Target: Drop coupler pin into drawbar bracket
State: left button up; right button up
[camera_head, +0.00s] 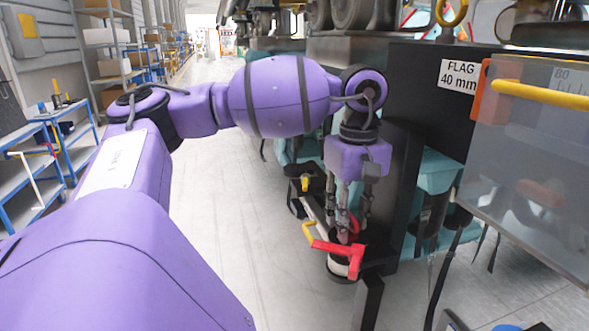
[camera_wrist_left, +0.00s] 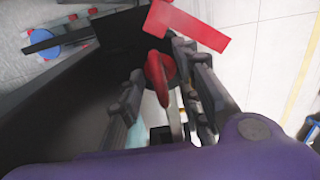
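My left gripper (camera_head: 354,212) points down beside the dark panel, with its fingers apart on either side of a red ring-like handle (camera_wrist_left: 157,76), which looks like the coupler pin's top. The handle also shows between the fingertips in the head view (camera_head: 353,226). I cannot tell whether the fingers press on it. A red angled piece (camera_head: 349,252) lies just below, over a white cylinder (camera_head: 338,265) with a dark rim, perhaps at the drawbar bracket; it also shows in the left wrist view (camera_wrist_left: 190,24). The pin's lower end and the bracket opening are hidden. My right gripper is out of view.
A dark panel (camera_head: 405,170) with a "FLAG 40 mm" label (camera_head: 460,75) stands right of the gripper. A clear plate with a yellow bar (camera_head: 540,95) is farther right. A yellow-ended lever (camera_head: 308,230) is close left. Open floor (camera_head: 230,200) lies left; shelves (camera_head: 110,50) stand behind.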

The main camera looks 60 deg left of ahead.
pick_arm(q)
notch_tip(320, 180, up, 12)
dwell(0.8)
